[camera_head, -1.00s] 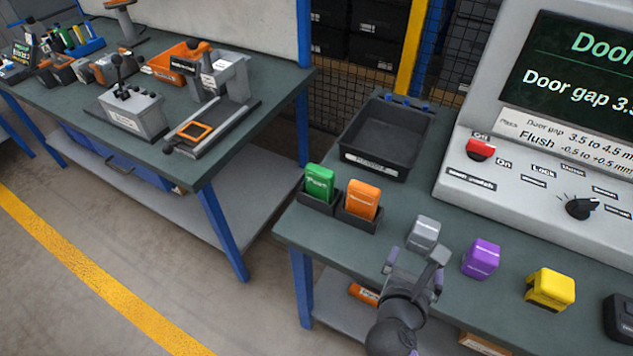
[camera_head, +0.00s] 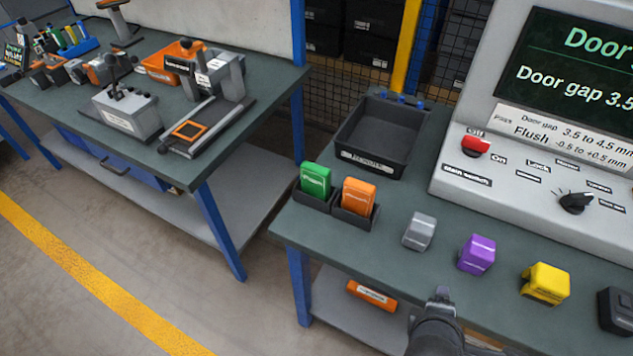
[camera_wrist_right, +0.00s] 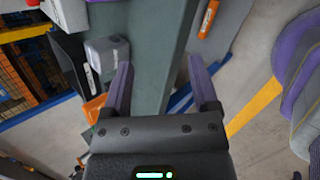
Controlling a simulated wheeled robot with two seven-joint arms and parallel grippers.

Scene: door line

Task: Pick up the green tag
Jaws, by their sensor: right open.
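The green tag (camera_head: 315,181) stands upright in a small black holder (camera_head: 314,202) at the table's left front corner, left of the orange tag (camera_head: 358,196). My right gripper (camera_head: 441,297) is at the bottom of the head view, well right of the green tag and near the table's front edge. In the right wrist view its two purple fingers (camera_wrist_right: 160,80) are spread, with nothing between them but table edge and floor behind. My left gripper is not in view.
A grey tag (camera_head: 419,231), a purple tag (camera_head: 476,254) and a yellow tag (camera_head: 545,284) stand in a row to the right. A black tray (camera_head: 384,135) lies behind the holders. The grey console (camera_head: 530,175) takes the back right. Table between is clear.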

